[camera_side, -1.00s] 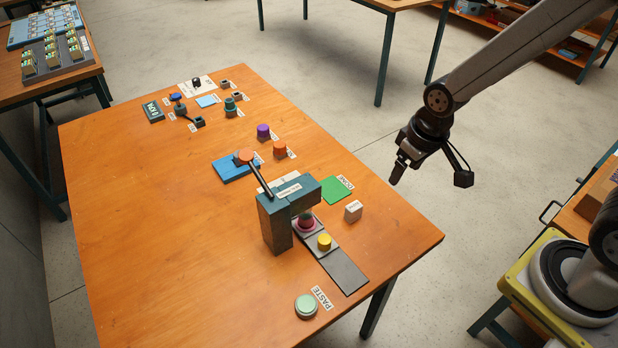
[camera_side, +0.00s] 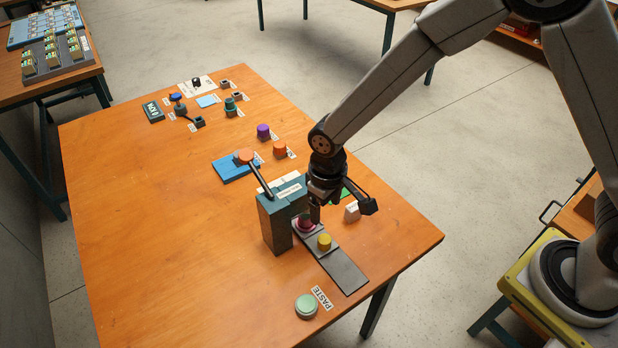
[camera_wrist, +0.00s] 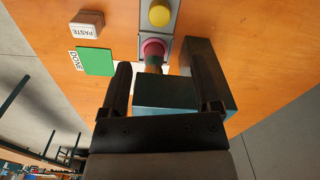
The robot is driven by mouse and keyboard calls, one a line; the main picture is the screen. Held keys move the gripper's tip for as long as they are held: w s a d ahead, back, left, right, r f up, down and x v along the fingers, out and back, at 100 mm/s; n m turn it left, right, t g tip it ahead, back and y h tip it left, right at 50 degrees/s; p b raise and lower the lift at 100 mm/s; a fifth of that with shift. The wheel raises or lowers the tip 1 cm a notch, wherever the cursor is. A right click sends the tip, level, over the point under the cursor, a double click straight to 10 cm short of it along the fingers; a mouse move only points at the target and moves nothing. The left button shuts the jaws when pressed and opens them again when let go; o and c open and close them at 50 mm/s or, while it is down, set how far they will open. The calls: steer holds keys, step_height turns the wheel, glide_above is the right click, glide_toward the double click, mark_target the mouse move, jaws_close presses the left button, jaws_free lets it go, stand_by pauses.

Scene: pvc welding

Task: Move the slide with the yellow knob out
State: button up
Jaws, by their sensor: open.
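The slide with the yellow knob (camera_side: 324,241) lies on a grey track (camera_side: 345,272) that runs out from under the dark teal press (camera_side: 276,228). The yellow knob also shows at the top of the wrist view (camera_wrist: 159,13). Beside it on the slide is a dark pink round piece (camera_side: 305,224), close to the press; it also shows in the wrist view (camera_wrist: 153,48). My gripper (camera_side: 318,215) is above the table by the press, behind the yellow knob in the side view. In the wrist view its two fingers (camera_wrist: 165,85) are apart with nothing held between them.
A white PASTE block (camera_side: 352,212) and a green DONE mat (camera_wrist: 95,62) lie beside the press. A pale green button (camera_side: 306,305) is near the front. Purple (camera_side: 263,131) and orange (camera_side: 280,150) knobs stand farther back. The left table area is clear.

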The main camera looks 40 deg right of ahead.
mark_target(324, 238)
steer(key=shift+f, duration=5.95)
jaws_close()
